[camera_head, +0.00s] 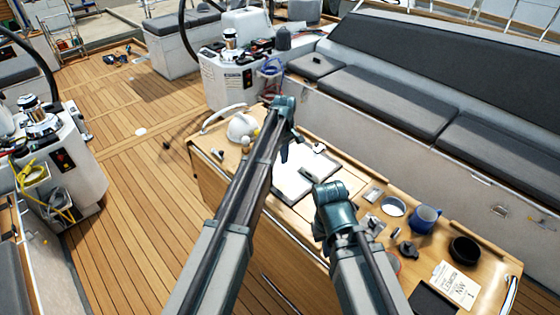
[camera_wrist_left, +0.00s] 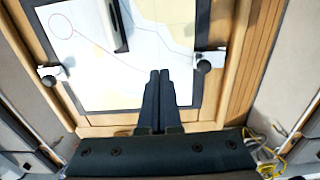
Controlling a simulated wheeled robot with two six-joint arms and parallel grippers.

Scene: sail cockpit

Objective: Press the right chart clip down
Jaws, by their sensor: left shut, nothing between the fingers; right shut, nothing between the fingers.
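A white chart (camera_head: 291,184) lies on the cockpit table, partly hidden by my left arm. The right chart clip (camera_head: 319,147) is at the chart's far right edge; in the left wrist view this white clip with a dark knob (camera_wrist_left: 50,76) is at the left. Another clip (camera_wrist_left: 208,63) is at the right of the wrist view. My left gripper (camera_head: 285,158) points down over the chart, shut and empty; its fingers (camera_wrist_left: 158,77) are between the two clips in the wrist view. My right gripper (camera_head: 333,205) is nearer, over the table, its fingertips hidden.
A slim dark and white object (camera_wrist_left: 117,24) lies on the chart. A blue mug (camera_head: 424,219), a dark bowl (camera_head: 465,250) and small fittings sit on the table's right part. A white rounded object (camera_head: 242,128) is at the far left end. A bench (camera_head: 390,90) runs behind.

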